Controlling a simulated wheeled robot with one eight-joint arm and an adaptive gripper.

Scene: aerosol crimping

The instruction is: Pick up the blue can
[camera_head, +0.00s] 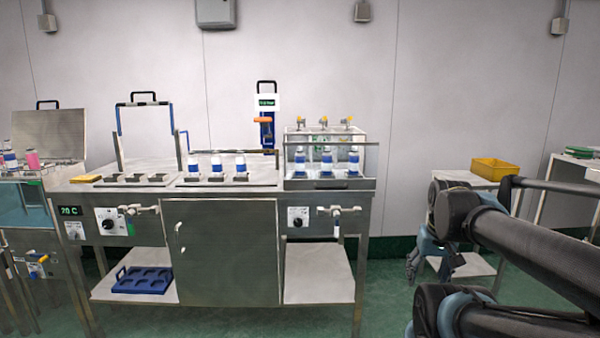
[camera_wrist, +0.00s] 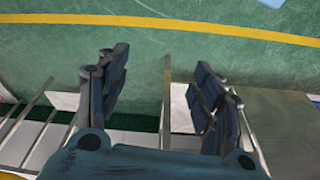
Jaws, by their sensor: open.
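Several white cans with blue bands stand upright on the steel bench. Three, including one blue-banded can (camera_head: 217,168), stand in a row on a low holder in the middle of the bench. Three more, including another blue-banded can (camera_head: 326,162), stand in the clear-walled station to the right. Another blue-banded can (camera_head: 10,160) is at the far left, partly cut off. My gripper (camera_head: 430,262) is far to the right of the cans and lower, beyond the bench's right end. In the wrist view my gripper (camera_wrist: 162,78) has its fingers spread with nothing between them.
The steel bench (camera_head: 222,250) carries a press with an orange handle (camera_head: 263,120) behind the cans. A side table with a yellow bin (camera_head: 497,169) stands behind my arm. A blue tray (camera_head: 145,279) lies on the lower shelf.

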